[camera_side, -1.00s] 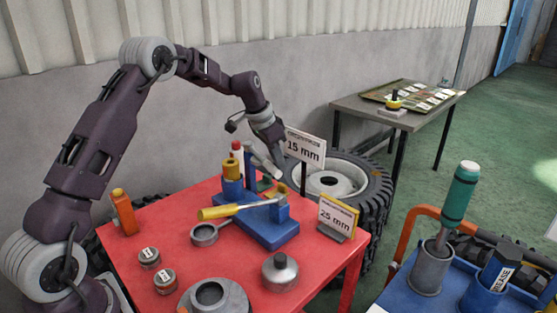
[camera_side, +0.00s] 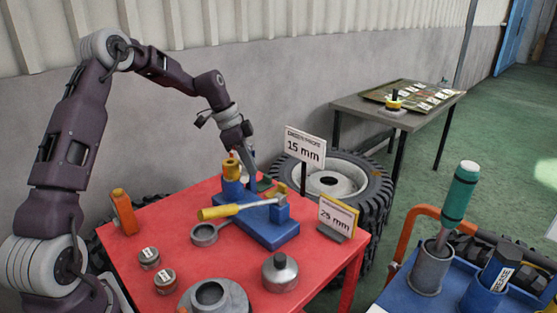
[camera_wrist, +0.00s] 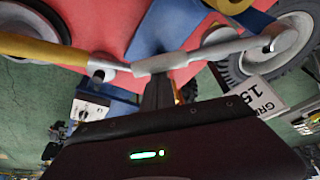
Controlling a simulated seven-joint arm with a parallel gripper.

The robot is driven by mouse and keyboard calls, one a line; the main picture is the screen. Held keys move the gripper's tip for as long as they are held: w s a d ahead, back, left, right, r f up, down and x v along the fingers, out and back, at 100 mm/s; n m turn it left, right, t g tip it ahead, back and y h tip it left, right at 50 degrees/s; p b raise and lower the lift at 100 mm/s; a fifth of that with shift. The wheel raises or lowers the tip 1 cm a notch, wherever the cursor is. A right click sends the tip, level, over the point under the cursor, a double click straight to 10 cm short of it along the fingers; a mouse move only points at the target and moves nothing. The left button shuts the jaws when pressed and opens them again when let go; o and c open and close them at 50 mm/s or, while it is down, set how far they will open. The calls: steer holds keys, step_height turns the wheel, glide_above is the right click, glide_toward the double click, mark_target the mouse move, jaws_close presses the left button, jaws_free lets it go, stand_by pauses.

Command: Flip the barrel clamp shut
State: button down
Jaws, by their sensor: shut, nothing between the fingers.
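The clamp has a blue base (camera_side: 266,232) on the red table. My gripper (camera_side: 251,172) is shut and empty, pointing down just right of this post and above the base's back end. In the wrist view, the shut fingers (camera_wrist: 156,68) overlap a grey bar with a yellow handle (camera_wrist: 36,48); I cannot tell whether they touch it.
A 15 mm sign (camera_side: 304,148) stands behind the clamp and a 25 mm sign (camera_side: 338,216) to its right. A grey ring (camera_side: 204,235), small tins (camera_side: 165,281) and a lidded pot (camera_side: 280,270) occupy the front. An orange bottle (camera_side: 124,212) stands at left.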

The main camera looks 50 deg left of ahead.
steer(key=s+a+m+g, duration=0.1)
steer(key=s+a+m, duration=0.2)
steer(key=a+m, duration=0.2)
steer(key=s+a+m+g+h, duration=0.1)
steer(key=s+a+m+g, duration=0.1)
steer(key=a+m, duration=0.3)
steer(key=s+a, duration=0.1)
steer(key=a, duration=0.1)
steer(key=shift+s+a, duration=0.3)
steer(key=shift+s, duration=0.05)
steer(key=shift+a, duration=0.15)
steer(key=d, duration=0.4)
steer(key=v, duration=1)
steer(key=shift+d+r, duration=0.35)
steer(key=shift+r, duration=0.05)
